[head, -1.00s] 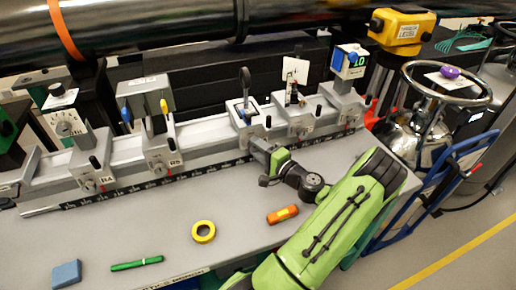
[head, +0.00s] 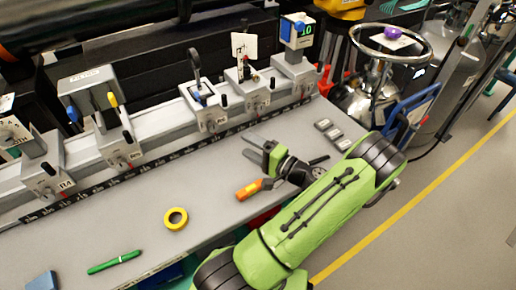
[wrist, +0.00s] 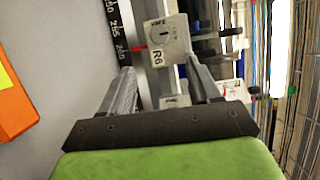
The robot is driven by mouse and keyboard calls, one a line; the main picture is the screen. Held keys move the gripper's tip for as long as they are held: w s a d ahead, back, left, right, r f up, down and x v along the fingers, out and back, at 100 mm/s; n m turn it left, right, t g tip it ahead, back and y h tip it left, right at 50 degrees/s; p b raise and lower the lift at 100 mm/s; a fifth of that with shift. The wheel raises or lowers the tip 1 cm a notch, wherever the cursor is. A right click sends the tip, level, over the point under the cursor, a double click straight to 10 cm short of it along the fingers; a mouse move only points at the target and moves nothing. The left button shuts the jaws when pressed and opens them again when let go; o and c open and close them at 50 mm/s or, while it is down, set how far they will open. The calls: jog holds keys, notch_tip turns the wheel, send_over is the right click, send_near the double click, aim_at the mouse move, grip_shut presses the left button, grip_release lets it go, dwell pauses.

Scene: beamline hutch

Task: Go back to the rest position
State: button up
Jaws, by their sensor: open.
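My gripper (head: 258,149) is open and empty at the end of my green arm, above the grey bench top in the head view. It is in front of the rail and apart from its carriers. In the wrist view its two grey fingers (wrist: 163,88) are spread, with nothing held between them. Beyond them shows a rail carrier labelled R6 (wrist: 168,42). An orange and yellow block (head: 249,189) lies on the bench beside the gripper, and it also shows at the left edge of the wrist view (wrist: 14,105).
The rail (head: 160,153) bears several carriers along the bench. A yellow tape roll (head: 175,218), a green pen (head: 114,262) and a blue block (head: 41,282) lie at front left. A wheel-topped vessel (head: 365,100) stands beyond.

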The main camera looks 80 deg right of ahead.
jog(key=v, duration=0.3)
dwell(0.6)
jog(key=w+a+r+n+g+y+p, duration=0.1)
jog(key=w+a+r+n+g+y, duration=0.2)
jog(key=w+a+n+g+y, duration=0.5)
jog(key=w+a+r+n+g+y+p, duration=0.25)
jog(key=w+a+n, duration=0.35)
jog(key=w+a, duration=0.5)
jog(key=s+a+r+n+h+p, duration=0.1)
jog(key=s+a+r+n, duration=0.2)
jog(key=a+r, duration=0.4)
jog(key=s+a+r+n+h+p, duration=0.1)
jog(key=s+a+r+n+h, duration=0.1)
jog(key=a+r+n, duration=0.3)
jog(key=s+a+r, duration=0.1)
jog(key=a+r, duration=0.1)
jog(key=a, duration=0.2)
jog(key=shift+s+a+r+n, duration=0.2)
jog(key=shift+a+n, duration=0.1)
jog(key=shift+a, duration=0.05)
jog(key=shift+g+h, duration=0.25)
